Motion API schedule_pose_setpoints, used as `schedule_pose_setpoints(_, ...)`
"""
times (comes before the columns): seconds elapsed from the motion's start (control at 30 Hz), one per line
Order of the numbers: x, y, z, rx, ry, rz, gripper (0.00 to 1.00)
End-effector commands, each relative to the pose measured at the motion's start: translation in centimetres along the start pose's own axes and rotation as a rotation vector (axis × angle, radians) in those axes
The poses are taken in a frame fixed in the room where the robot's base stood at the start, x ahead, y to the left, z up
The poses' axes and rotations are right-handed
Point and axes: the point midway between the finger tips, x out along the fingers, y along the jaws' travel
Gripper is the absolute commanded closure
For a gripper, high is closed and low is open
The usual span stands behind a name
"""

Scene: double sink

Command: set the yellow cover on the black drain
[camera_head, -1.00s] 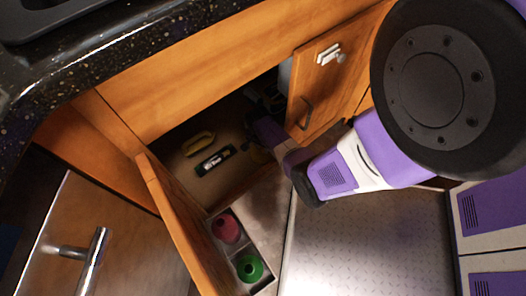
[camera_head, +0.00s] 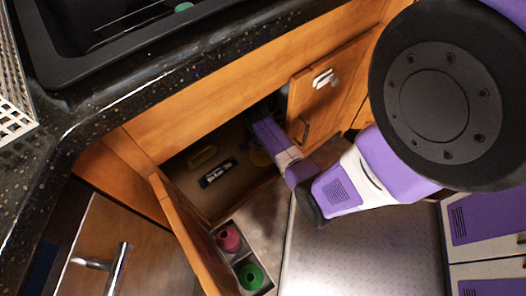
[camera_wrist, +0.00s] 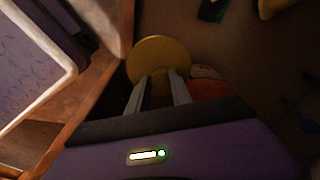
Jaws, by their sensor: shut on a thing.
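The yellow cover (camera_wrist: 158,58) is a round disc at the fingertips of my gripper (camera_wrist: 158,88) in the wrist view. My gripper is shut on it, inside the open cabinet under the counter. I cannot make out the black drain.
A yellow object (camera_head: 203,157) and a dark labelled item (camera_head: 217,173) lie on the cabinet floor. Open doors stand at left (camera_head: 190,240) and right (camera_head: 325,90). A door bin (camera_head: 262,268) holds a red and a green thing. The counter edge (camera_head: 170,98) overhangs the cabinet.

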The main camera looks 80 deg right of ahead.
Motion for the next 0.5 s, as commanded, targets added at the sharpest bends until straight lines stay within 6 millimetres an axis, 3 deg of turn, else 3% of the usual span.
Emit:
schedule_pose_setpoints(0.03, -2.1, 0.0, -0.2, -0.001, 0.001, -0.002, 1.00)
schedule_pose_setpoints(0.2, -5.9, -0.1, -0.7, 0.000, 0.001, -0.002, 1.00)
schedule_pose_setpoints(0.5, -9.1, 0.0, -1.1, 0.000, -0.001, 0.001, 1.00)
